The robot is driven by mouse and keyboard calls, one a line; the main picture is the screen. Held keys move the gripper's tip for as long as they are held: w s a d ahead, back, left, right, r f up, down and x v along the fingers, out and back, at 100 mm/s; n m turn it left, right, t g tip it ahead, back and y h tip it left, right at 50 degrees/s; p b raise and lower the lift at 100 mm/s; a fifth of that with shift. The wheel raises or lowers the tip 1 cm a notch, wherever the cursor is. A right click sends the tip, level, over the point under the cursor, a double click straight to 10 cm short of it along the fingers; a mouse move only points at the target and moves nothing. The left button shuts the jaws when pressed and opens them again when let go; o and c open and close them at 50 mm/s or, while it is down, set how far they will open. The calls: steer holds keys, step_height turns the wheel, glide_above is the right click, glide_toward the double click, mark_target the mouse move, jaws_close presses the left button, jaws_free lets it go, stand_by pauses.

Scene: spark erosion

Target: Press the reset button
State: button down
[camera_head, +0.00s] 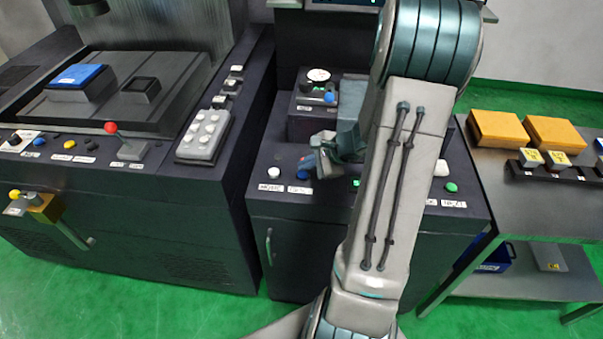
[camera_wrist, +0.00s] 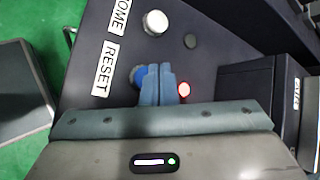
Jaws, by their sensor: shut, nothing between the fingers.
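The reset button is a round blue button beside the white RESET label on the dark console. It shows in the wrist view (camera_wrist: 137,75), partly hidden behind my fingers, and in the head view (camera_head: 303,175) just below my fingertips. My gripper (camera_wrist: 158,70) has its two blue fingers together with nothing between them. In the head view my gripper (camera_head: 308,160) is over the front left of the console top, close to the blue button. I cannot tell whether the fingertips touch it.
A white button (camera_wrist: 155,22) by the HOME label sits next to the blue one. A raised box (camera_head: 310,125) stands behind my gripper. The white and green buttons lie right of my arm.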

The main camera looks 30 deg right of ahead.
mark_target(307, 175)
steer(key=shift+f, duration=0.1)
steer(key=shift+s+f+b, duration=0.1)
steer(key=shift+f+b, duration=0.25)
steer(key=shift+b, duration=0.3)
steer(key=shift+f+b, duration=0.45)
steer(key=shift+b, duration=0.1)
stand_by(0.4)
steer(key=shift+r, duration=0.1)
steer(key=shift+r+p, duration=0.55)
steer(key=shift+r, duration=0.25)
steer(key=shift+r+p, duration=1.75)
steer(key=shift+r, duration=0.8)
